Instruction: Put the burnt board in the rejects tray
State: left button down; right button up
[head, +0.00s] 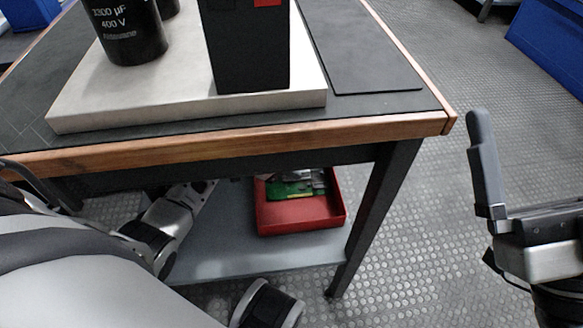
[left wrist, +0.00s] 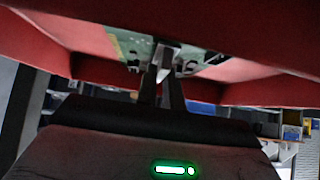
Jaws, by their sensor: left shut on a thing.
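The red tray (head: 260,218), by its look the rejects tray, sits on the low shelf under the bench. A green board (head: 290,188) with grey parts lies within its walls; I cannot make out burn marks. In the left wrist view the board (left wrist: 140,45) shows between the tray's red walls (left wrist: 45,50). My left gripper (left wrist: 166,70) is shut on the board, fingertips at its edge. In the head view my left arm reaches under the bench; its fingers are hard to see there. My right gripper (head: 487,165) shows one upright finger at the right edge.
The bench's wooden edge (head: 250,145) overhangs the grey shelf (head: 290,255). A dark leg (head: 375,205) stands right of the tray. On the bench, a pale plate (head: 180,112) carries a black capacitor (head: 130,30) and a black box (head: 245,50).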

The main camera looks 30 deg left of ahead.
pick_arm(q)
jog(key=c, duration=1.5)
grip_release()
jog(key=shift+o, duration=0.2)
jog(key=shift+s+a+r+p, duration=0.1)
jog(key=shift+a+r+p, duration=0.1)
jog(key=shift+r+p, duration=0.1)
jog(key=p+v, duration=0.3)
jog(key=v, duration=0.3)
jog(key=shift+p, duration=0.3)
jog(key=shift+s+a+r, duration=0.25)
pick_arm(e)
notch_tip(320, 180, down, 13)
jog(key=s+m+g+h, duration=0.1)
jog(key=m+g+h, duration=0.4)
jog(key=m, duration=0.4)
jog(key=shift+a+f+m+h, duration=0.2)
jog(key=shift+a+m+h, duration=0.2)
jog(key=shift+h, duration=0.5)
